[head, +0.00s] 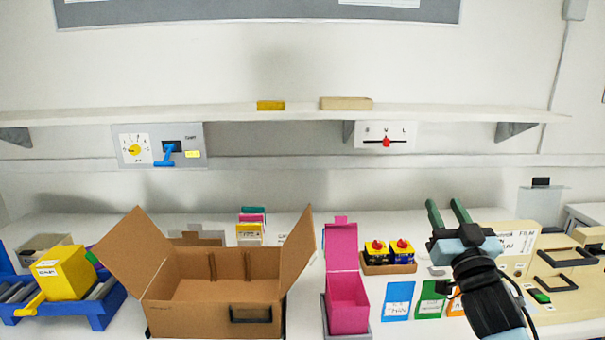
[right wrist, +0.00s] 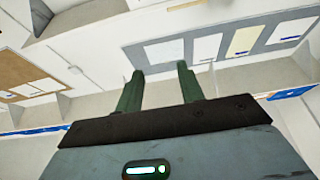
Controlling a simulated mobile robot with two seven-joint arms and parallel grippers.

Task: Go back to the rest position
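My right gripper (head: 446,206) is raised at the right of the head view, above the right part of the table. Its two green fingers point up and stand apart with nothing between them. The same gap shows empty in the right wrist view (right wrist: 161,73), with wall boards behind it. A grey panel (head: 191,133) hangs under the shelf at the left. It carries a yellow rotary knob (head: 134,150) on a white dial and a blue lever (head: 164,160). My right gripper is far from this panel. My left gripper is not in view.
An open cardboard box (head: 190,310) and an open pink box (head: 347,288) stand on the table. A blue rack (head: 101,315) holds a yellow box (head: 66,273) at the left. A beige panel with black handles (head: 560,287) lies close right of my right arm. The shelf (head: 220,114) runs above.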

